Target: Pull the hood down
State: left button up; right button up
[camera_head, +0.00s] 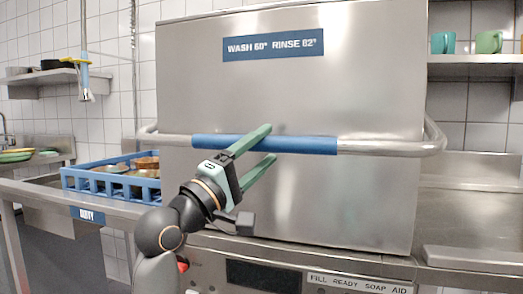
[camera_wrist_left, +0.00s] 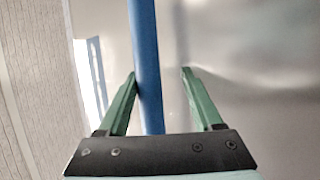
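The hood (camera_head: 360,100) is a large stainless steel box with a blue "WASH 60° RINSE 82°" label. Its lower edge lies close above the front panel. A steel handle bar with a blue grip (camera_head: 308,145) runs across its front. My left gripper (camera_head: 270,141) is open at the middle of the grip. The upper finger crosses the bar in the head view; the lower fingertip is just below it. In the left wrist view, the blue grip (camera_wrist_left: 146,50) passes between the open fingers (camera_wrist_left: 158,73), nearer the left finger. Contact cannot be told. My right gripper is out of view.
A blue rack (camera_head: 110,186) with dishes stands on the left counter marked "DIRTY". A spray tap (camera_head: 86,80) hangs at the left. A panel (camera_head: 270,275) with a dark display is below the hood. Cups (camera_head: 488,42) stand on the right shelf.

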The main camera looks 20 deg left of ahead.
pick_arm(q)
jog(key=shift+s+a, duration=0.1)
jog(key=shift+s, duration=0.1)
jog(key=p+v, duration=0.1)
jog(key=v, duration=1.1)
jog(key=shift+f, duration=0.15)
dwell(0.5)
